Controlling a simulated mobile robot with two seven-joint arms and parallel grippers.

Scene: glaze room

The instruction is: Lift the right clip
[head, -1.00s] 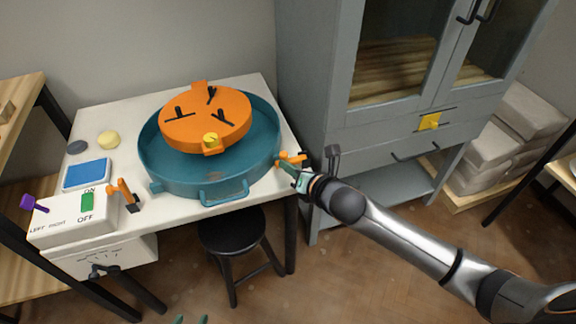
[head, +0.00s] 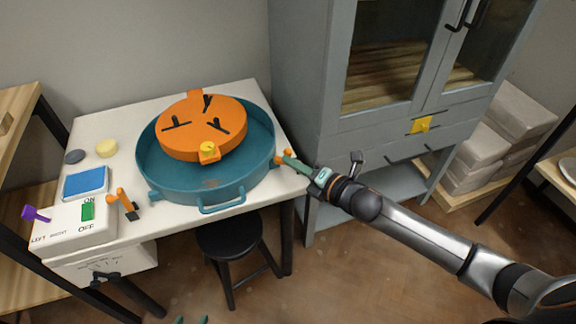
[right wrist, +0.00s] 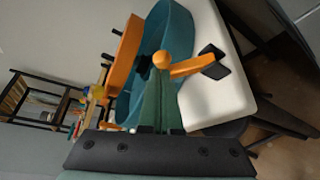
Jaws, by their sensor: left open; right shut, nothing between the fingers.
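The right clip (head: 279,159) is a small orange lever at the right edge of the white table, beside the teal basin. In the right wrist view, the clip's orange arm (right wrist: 192,66) has a rounded end and a black base on the table edge. My right gripper (head: 289,162) is at the clip, its green fingers shut and empty. In the right wrist view, its fingertips (right wrist: 160,75) are just below the rounded end; I cannot tell if they touch it. My left gripper (head: 191,320) is open at the bottom edge, mostly out of frame.
The teal basin (head: 155,178) holds a round orange disc (head: 190,145) with a yellow knob. Another orange clip (head: 122,198) sits on the left, next to a white switch box (head: 65,230). A black stool (head: 230,238) stands in front; a grey cabinet (head: 305,110) stands at the right.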

